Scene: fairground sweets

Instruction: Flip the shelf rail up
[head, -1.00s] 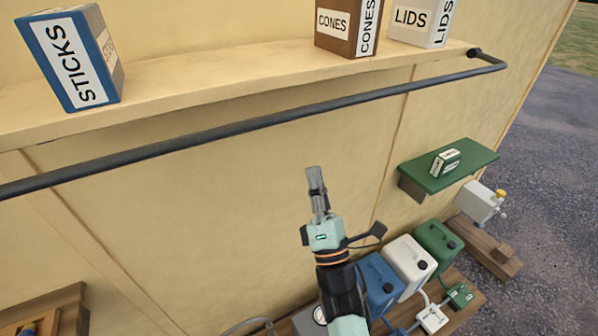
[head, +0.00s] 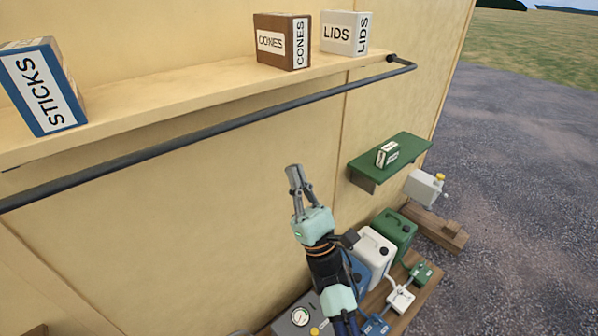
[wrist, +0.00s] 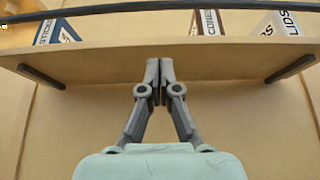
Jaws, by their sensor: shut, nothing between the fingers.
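The shelf rail (head: 225,125) is a long dark bar running along the front of the cream shelf (head: 195,98). In the head view it appears below the shelf's front edge, with its right end bent back to a dark pivot. Its left end is out of frame. In the wrist view the rail (wrist: 160,8) crosses the top of the picture. My gripper (head: 294,169) is shut and empty, pointing up, below the rail and apart from it in the head view. Its fingertips (wrist: 160,66) meet in the wrist view, overlapping the shelf's front board.
On the shelf stand a blue STICKS box (head: 42,88), a brown CONES box (head: 283,41) and a white LIDS box (head: 345,34). A green side shelf (head: 408,150) with a small box is at right. Canisters (head: 374,252) stand below.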

